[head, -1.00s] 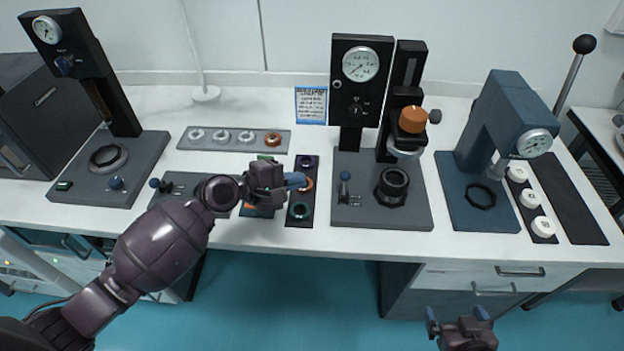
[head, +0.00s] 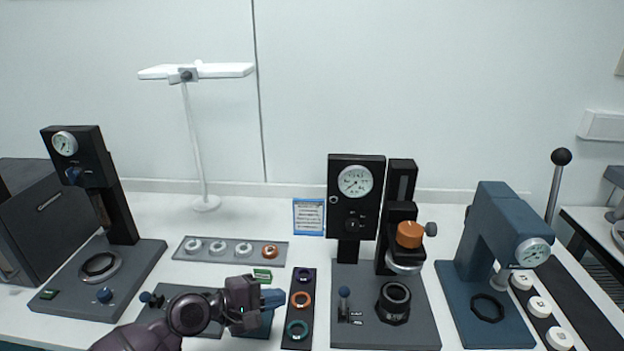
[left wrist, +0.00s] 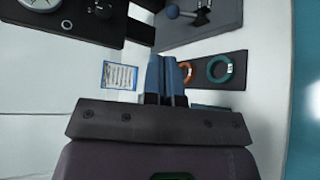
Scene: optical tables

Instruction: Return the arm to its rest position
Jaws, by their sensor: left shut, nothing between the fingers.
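My left gripper (head: 272,299) shows in the head view at the lower left of centre, over the front part of the table. Its blue fingers point to the right, towards the black strip of rings (head: 297,327). In the left wrist view its blue fingers (left wrist: 165,80) are together with nothing between them. It appears to be above the table, apart from the rings, though the exact height is hard to judge. My left forearm comes in from the bottom edge, and most of it is out of view. My right gripper is not in view.
A gauge press with an orange knob (head: 410,235) stands right of the gripper. A blue press (head: 492,230) is farther right and a black gauge stand (head: 118,190) at left. A grey tray of rings (head: 230,251) lies behind the gripper. Bare white table (head: 250,212) lies behind it.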

